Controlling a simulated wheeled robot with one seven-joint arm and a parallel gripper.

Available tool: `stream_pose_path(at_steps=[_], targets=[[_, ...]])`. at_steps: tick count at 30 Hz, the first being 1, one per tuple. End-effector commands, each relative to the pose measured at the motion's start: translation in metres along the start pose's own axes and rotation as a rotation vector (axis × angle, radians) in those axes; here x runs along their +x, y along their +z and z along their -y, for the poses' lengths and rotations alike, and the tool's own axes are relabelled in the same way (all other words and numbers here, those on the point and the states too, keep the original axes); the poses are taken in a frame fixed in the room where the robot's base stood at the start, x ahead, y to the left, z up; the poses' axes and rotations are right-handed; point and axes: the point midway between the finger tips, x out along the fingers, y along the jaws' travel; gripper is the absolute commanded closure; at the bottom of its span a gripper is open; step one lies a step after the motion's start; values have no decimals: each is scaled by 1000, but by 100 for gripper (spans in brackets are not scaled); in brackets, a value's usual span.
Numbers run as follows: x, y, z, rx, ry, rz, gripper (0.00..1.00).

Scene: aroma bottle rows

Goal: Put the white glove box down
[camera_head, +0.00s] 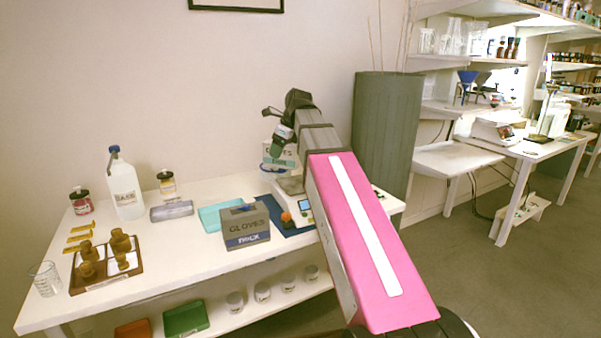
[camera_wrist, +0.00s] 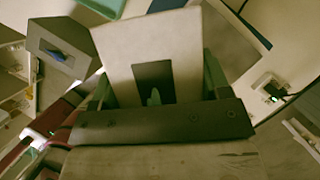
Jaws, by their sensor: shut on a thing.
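The white glove box (camera_head: 268,152) with a teal label is up above the back right of the white table, partly hidden behind my arm. My gripper (camera_head: 283,139) is shut on it. In the wrist view the white glove box (camera_wrist: 120,42) fills the middle, its dark opening facing the camera, between the two fingers of my gripper (camera_wrist: 158,88). From the head view I cannot tell whether its underside touches anything.
A grey glove box (camera_head: 245,226) stands on the white table (camera_head: 185,257), beside a teal tray (camera_head: 219,214). A scale (camera_head: 291,187) on a dark blue mat is under my arm. A wooden tray (camera_head: 106,282) with amber bottles and a large white bottle (camera_head: 124,187) stand left.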

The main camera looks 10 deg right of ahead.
Motion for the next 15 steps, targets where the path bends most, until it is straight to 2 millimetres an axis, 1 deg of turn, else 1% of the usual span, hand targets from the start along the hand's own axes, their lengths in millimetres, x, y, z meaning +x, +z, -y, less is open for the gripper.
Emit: stream_pose_path(at_steps=[1,9,12,15], targets=[[4,-6,12,3,0,0,63],[25,-40,60,2,0,-1,63],[30,-49,73,-1,0,0,63],[34,-56,81,-1,0,0,63]])
